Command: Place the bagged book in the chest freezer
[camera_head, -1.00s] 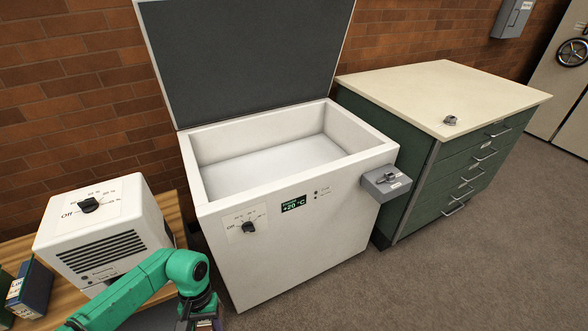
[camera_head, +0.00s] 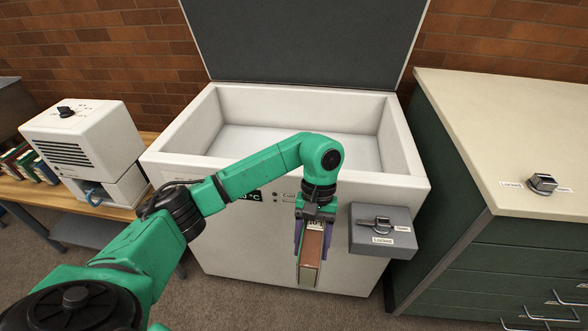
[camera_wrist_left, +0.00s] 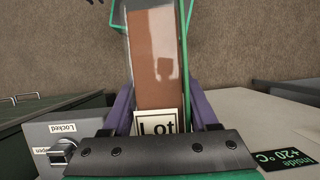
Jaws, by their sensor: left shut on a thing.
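The chest freezer (camera_head: 290,240) stands open, its grey lid (camera_head: 300,40) raised against the wall and its white inside empty where I can see it. My left gripper (camera_head: 314,232) is shut on the bagged book (camera_head: 311,258), a brown book that hangs in front of the freezer's front wall, below the rim. In the left wrist view the book (camera_wrist_left: 155,60) sits between the purple fingers, with a "Lot" label near the gripper and a clear, shiny cover. My right gripper is not in view.
A grey lock box (camera_head: 382,230) with a knob sticks out from the freezer's front right. A green cabinet (camera_head: 500,150) with a pale top stands to the right. A bench (camera_head: 120,212) at left carries a white machine (camera_head: 85,140) and several books.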

